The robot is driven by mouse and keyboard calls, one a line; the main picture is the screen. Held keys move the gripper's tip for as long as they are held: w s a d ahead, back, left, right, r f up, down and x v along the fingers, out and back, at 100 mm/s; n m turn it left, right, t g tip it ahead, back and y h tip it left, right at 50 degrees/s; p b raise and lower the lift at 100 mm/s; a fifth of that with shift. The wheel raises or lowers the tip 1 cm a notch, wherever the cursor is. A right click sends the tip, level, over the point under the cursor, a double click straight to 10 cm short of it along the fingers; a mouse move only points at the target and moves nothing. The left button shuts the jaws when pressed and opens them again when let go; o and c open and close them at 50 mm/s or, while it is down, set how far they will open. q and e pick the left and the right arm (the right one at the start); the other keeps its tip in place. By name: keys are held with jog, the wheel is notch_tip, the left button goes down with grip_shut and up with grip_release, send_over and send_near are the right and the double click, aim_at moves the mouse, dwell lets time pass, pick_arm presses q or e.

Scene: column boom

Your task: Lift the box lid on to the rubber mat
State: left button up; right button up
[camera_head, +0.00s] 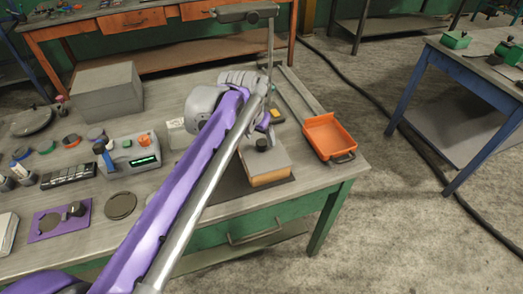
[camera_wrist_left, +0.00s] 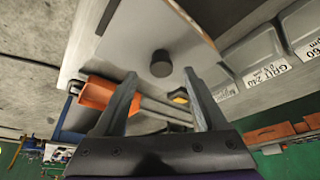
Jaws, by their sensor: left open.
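The box (camera_head: 270,180) has wooden sides and stands near the front right of the workbench. Its flat grey lid (camera_head: 275,160) lies on top with a round black knob (camera_head: 262,145). In the left wrist view the lid (camera_wrist_left: 195,45) fills the upper middle, with the knob (camera_wrist_left: 161,63) between and just beyond the fingertips. My left gripper (camera_wrist_left: 160,73) is open, empty and over the lid; its fingers do not visibly touch the knob. A dark flat patch (camera_head: 228,188), possibly the rubber mat, shows beside the box, partly hidden by my left arm. My right gripper is out of view.
An orange tray (camera_head: 328,136) lies right of the box at the bench edge. A grey block (camera_head: 107,92), a device with a green display (camera_head: 135,155) and a dark disc (camera_head: 120,206) stand to the left. Labelled grey bins (camera_wrist_left: 245,65) show in the wrist view.

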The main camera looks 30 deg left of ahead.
aim_at(261, 143)
pick_arm(q)
jog(key=x, duration=0.4)
jog(key=shift+s+a+b, duration=0.1)
jog(key=shift+a+b, duration=0.05)
jog(key=shift+b, duration=0.15)
grip_shut()
